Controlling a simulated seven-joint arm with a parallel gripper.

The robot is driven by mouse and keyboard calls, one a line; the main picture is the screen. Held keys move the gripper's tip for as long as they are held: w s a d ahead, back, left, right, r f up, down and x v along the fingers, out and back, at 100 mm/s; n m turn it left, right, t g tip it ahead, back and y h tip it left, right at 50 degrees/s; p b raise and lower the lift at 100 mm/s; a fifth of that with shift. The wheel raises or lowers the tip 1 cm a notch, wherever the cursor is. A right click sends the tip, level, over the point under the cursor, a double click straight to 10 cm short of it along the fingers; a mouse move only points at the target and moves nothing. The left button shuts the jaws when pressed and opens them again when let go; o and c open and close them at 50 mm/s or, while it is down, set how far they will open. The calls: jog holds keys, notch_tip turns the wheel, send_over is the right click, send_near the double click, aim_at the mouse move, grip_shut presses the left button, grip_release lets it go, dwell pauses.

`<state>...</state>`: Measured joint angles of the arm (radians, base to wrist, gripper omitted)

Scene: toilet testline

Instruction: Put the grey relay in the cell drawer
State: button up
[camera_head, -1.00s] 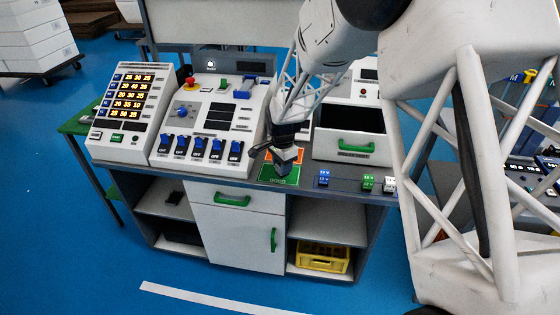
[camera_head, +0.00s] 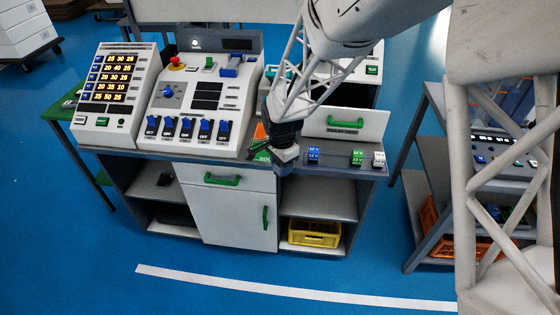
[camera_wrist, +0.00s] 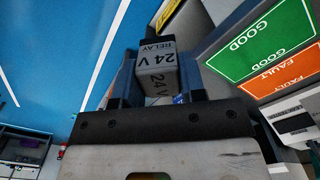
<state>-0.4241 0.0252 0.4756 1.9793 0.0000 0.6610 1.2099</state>
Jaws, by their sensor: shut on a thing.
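My gripper (camera_head: 286,158) is over the front edge of the bench, beside the green and orange pad. In the wrist view it is shut on the grey relay (camera_wrist: 157,72), which is marked RELAY and 24 V and sits between the two dark fingers. The relay cannot be made out clearly in the head view. A drawer with a white front and green handle (camera_head: 345,124) stands pulled open above the bench top, right of the gripper. Its label is too small to read, and my arm hides part of its inside.
The pad (camera_wrist: 262,45) reads GOOD and FAULT. Blue (camera_head: 313,155), green (camera_head: 357,157) and white (camera_head: 379,159) blocks stand along the bench's right front edge. A switch console (camera_head: 200,105) stands to the left. A closed lower drawer (camera_head: 222,180) and a yellow crate (camera_head: 314,233) are below.

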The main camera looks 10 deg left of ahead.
dwell(0.7)
jog(key=w+d+r+n, duration=0.3)
jog(key=w+d+r, duration=0.5)
jog(key=w+d, duration=0.5)
jog(key=w+d+r+n, duration=0.3)
jog(key=w+d+r, duration=0.7)
jog(key=w, duration=0.5)
jog(key=w+a+f+m, duration=0.3)
jog(key=w+f+m, duration=0.3)
jog(key=f+m, duration=0.4)
jog(key=m, duration=0.5)
jog(key=shift+w, duration=0.3)
jog(key=shift+f, duration=0.1)
jog(key=shift+f, duration=2.45)
jog(key=shift+f, duration=0.15)
jog(key=shift+f, duration=2.35)
